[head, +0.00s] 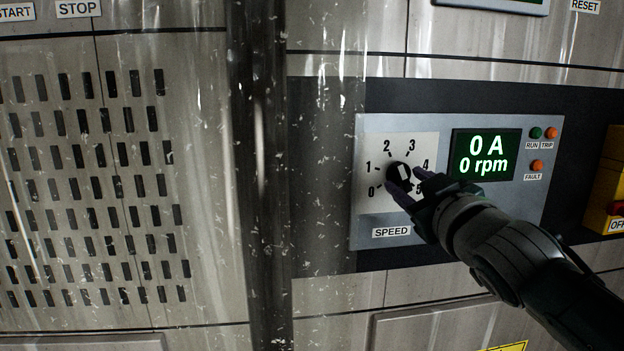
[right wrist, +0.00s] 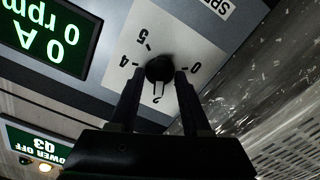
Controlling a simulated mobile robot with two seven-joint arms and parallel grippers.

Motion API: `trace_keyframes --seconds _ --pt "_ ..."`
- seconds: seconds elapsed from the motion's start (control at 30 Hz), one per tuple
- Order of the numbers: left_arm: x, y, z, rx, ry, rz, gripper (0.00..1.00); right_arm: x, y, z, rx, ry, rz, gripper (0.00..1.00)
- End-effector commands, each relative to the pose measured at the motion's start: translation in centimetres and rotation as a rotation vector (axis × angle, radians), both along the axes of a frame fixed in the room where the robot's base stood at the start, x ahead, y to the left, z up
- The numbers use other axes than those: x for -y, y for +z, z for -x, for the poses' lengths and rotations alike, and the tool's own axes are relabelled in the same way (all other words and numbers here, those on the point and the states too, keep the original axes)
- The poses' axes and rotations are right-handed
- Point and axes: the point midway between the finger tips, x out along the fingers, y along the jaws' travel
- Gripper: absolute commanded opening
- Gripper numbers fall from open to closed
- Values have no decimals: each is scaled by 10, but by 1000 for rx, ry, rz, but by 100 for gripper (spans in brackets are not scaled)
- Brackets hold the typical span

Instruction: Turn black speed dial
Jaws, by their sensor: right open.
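The black speed dial (head: 399,171) sits on a pale scale plate (head: 375,148) numbered from 0 up to 5, above a SPEED label (head: 391,231). The dial shows as a round black knob (right wrist: 159,68) in the right wrist view. A light mark shows on it in the head view, but its exact setting is hard to read. My right gripper (head: 406,182) is open, its two fingers reaching to either side of the dial. In the right wrist view the fingers (right wrist: 160,76) flank the knob; contact is unclear. My left gripper is not in view.
A green display (head: 484,155) right of the dial reads 0 A and 0 rpm. RUN, TRIP and FAULT lamps (head: 537,165) are beside it. A yellow box (head: 606,185) stands at the right edge. A slotted metal panel (head: 100,180) is at left, behind a shiny vertical strip.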

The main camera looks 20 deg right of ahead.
Motion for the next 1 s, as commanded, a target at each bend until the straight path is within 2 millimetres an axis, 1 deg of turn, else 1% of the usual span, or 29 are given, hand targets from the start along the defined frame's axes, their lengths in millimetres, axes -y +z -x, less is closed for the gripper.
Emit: trace_keyframes --seconds 0.07,0.1,0.5,1.0 --pt "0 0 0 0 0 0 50 0 0 0 0 0 0 48" --pt "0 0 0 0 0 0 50 0 0 0 0 0 0 45" --pt "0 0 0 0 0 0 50 0 0 0 0 0 0 0" --pt "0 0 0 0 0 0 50 0 0 0 -1 0 6 0"
